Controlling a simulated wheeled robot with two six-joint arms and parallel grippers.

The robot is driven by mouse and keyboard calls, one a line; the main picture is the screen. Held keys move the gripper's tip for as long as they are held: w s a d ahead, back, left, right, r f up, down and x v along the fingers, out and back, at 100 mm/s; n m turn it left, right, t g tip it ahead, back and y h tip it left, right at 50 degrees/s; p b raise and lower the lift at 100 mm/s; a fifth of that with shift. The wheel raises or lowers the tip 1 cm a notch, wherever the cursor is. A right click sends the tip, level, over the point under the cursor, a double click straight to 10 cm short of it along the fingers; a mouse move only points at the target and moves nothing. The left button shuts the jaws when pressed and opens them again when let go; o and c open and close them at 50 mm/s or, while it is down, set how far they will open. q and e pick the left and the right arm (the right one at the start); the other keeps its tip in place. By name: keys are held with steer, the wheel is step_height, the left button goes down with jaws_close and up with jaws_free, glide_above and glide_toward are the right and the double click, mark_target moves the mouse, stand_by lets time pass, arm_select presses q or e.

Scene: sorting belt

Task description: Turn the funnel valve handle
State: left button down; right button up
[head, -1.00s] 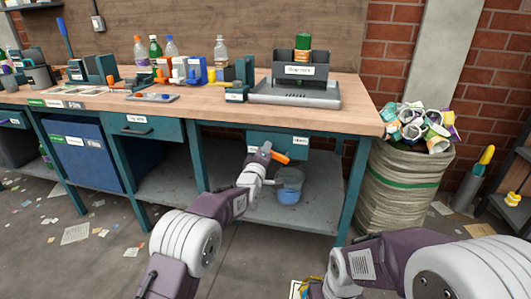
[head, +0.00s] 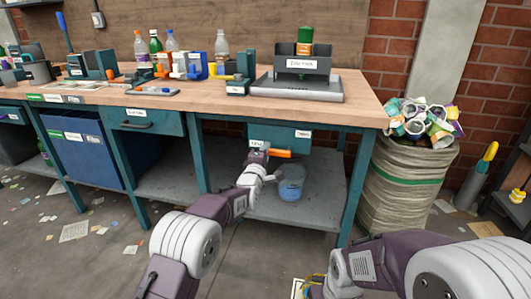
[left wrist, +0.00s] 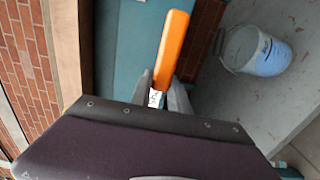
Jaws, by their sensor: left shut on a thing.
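The orange valve handle (head: 281,153) lies about level below the teal housing (head: 296,140) under the bench top. My left gripper (head: 261,151) is at the handle's left end. In the left wrist view the orange handle (left wrist: 171,42) rises from between the fingertips of my left gripper (left wrist: 160,86), which are shut on its near end. The pivot is hidden. A clear bucket (head: 291,187) with blue in its lower part stands on the shelf below the handle.
The workbench (head: 358,112) holds bottles, tools and a grey machine (head: 302,66). A blue bin (head: 83,152) stands under it at the left. A full sack (head: 411,190) stands right of the bench. The lower shelf (head: 300,212) around the bucket is mostly clear.

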arm_select(q)
steer(key=shift+f, duration=0.1)
steer(key=c, duration=1.2)
jaws_free()
steer(key=shift+c, duration=0.2)
steer(key=shift+s, duration=0.1)
steer(key=p+v, duration=0.3)
steer(key=v, duration=0.6)
